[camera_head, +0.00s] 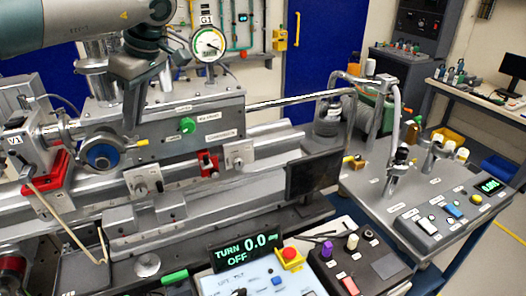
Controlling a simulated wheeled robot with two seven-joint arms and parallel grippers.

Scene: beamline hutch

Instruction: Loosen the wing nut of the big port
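My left gripper (132,118) hangs down from my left arm, over the front left of the grey metal chamber (190,118). Its fingertips are dark and partly lost against the chamber, so I cannot tell whether they are open or shut, or touching anything. A round port (102,157) with a blue face and metal ring is on the chamber's front, just below and left of the gripper. A small yellow-tipped part (142,142) sticks out at its right. I cannot make out a wing nut for certain. My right gripper is out of view.
A dial gauge (208,44) stands behind the chamber. A display (245,252) reads TURN 0.0 and OFF. A control box (262,281) with a red button (290,254) stands in front. A bent metal pipe (345,100) and a side bench (365,192) are at right.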

